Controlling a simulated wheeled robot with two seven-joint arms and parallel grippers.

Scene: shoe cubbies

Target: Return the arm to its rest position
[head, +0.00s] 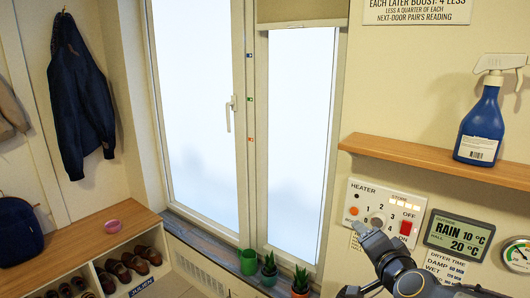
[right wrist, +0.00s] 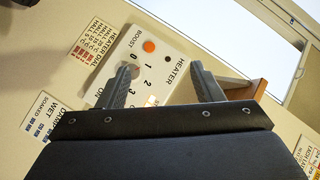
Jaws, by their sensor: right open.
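My right arm comes in from the bottom right of the head view. Its gripper (head: 370,238) is in front of the lower edge of the white heater panel (head: 385,199), by the grey dial. In the right wrist view the two fingers of my right gripper (right wrist: 160,68) stand apart with nothing between them. The heater panel (right wrist: 182,68) lies beyond them, with its orange boost button (right wrist: 149,46) visible. One finger partly hides the dial. I cannot tell whether the fingers touch the panel. My left gripper is not in view.
A wooden shelf (head: 430,160) with a blue spray bottle (head: 480,125) juts out above the panel. A weather display (head: 458,236) and a gauge (head: 517,254) are to its right. Potted plants (head: 269,270) stand on the windowsill. A shoe bench (head: 75,237) is at left.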

